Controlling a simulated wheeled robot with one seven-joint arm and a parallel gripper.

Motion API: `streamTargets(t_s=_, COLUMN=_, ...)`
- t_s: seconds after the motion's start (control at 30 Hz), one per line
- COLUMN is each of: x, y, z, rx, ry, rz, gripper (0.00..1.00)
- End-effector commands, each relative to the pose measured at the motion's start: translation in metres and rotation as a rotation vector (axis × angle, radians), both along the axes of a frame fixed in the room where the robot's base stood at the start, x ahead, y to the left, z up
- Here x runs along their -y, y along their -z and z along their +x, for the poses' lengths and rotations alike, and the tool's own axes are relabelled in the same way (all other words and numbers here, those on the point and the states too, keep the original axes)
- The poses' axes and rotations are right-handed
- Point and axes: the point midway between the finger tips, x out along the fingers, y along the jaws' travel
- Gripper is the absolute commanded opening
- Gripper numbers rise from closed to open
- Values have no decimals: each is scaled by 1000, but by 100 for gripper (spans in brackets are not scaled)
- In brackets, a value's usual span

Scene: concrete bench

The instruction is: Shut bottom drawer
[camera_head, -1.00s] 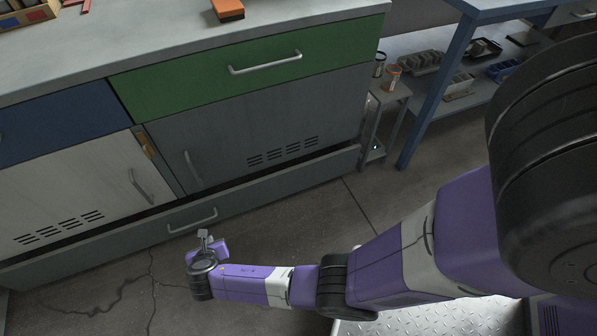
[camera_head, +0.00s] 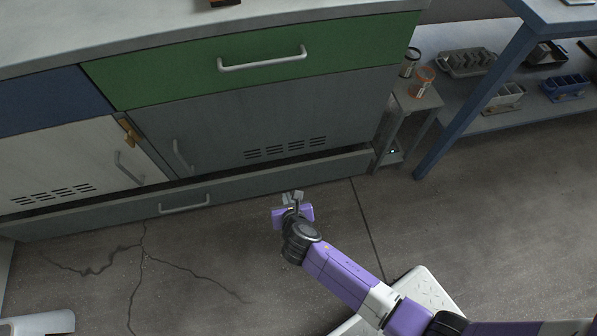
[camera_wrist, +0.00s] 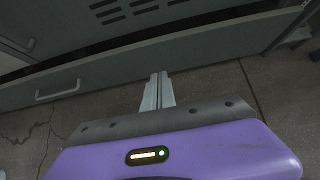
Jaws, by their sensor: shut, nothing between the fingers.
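The bottom drawer (camera_head: 250,189) is a long, low grey drawer under the cabinet doors, with a bar handle (camera_head: 185,204) left of its middle. It stands a little open, with a dark gap along its top. The drawer front also shows in the wrist view (camera_wrist: 110,77), with its handle (camera_wrist: 57,91) at the left. My gripper (camera_head: 293,197) is in front of the drawer's right part, to the right of the handle. Its fingers (camera_wrist: 158,90) are together and empty, pointing at the drawer front. I cannot tell whether they touch it.
Above are a green drawer (camera_head: 260,62), a grey door (camera_head: 270,125) and a light door (camera_head: 70,165). A small side stand (camera_head: 415,100) and a blue-legged bench (camera_head: 485,97) stand to the right.

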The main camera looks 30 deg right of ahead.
Motion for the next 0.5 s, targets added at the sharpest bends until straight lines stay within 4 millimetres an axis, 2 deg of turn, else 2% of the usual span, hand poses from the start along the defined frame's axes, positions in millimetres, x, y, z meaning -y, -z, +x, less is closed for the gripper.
streamTargets(t_s=0.23, x=5, y=19, z=16, rx=-2, ry=-5, rz=-7, gripper=0)
streamTargets(t_s=0.5, x=19, y=56, z=52, rx=-2, ry=-5, rz=-7, gripper=0)
